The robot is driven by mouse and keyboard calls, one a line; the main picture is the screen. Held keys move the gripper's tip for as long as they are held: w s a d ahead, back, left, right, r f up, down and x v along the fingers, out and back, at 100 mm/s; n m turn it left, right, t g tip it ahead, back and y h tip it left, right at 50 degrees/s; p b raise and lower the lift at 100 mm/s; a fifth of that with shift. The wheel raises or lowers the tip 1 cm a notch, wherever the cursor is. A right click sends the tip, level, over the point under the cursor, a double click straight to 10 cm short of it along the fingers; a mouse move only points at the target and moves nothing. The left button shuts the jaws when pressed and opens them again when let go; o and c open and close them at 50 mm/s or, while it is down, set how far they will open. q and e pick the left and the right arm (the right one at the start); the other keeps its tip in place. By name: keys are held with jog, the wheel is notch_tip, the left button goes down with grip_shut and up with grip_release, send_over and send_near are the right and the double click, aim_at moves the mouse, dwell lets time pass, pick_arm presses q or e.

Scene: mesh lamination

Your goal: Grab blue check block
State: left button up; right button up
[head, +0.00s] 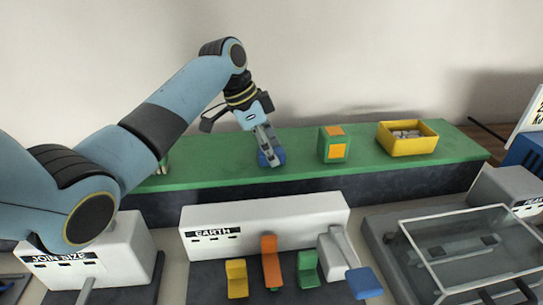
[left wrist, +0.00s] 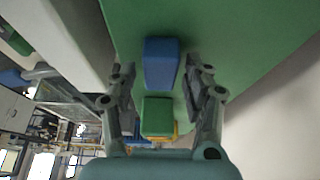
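A blue block (head: 277,157) sits on the green shelf (head: 215,146), partly hidden behind my left gripper in the head view. In the left wrist view the blue block (left wrist: 161,63) lies ahead, between the lines of the two fingers. My left gripper (head: 267,147) points down at the block. In the left wrist view its fingers (left wrist: 157,82) are apart, with a gap on both sides of the block. No check pattern can be made out on the block. My right gripper is not in view.
A green block with orange patches (head: 334,146) and a yellow bin (head: 408,144) of pale pieces stand to the right on the shelf. Another block (head: 163,163) is partly hidden by my arm. In front are the EARTH station (head: 265,226) and a clear-lidded box (head: 470,249).

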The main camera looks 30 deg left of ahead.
pick_arm(q)
jog(key=c, duration=0.9)
grip_shut()
jog(key=shift+r, duration=0.15)
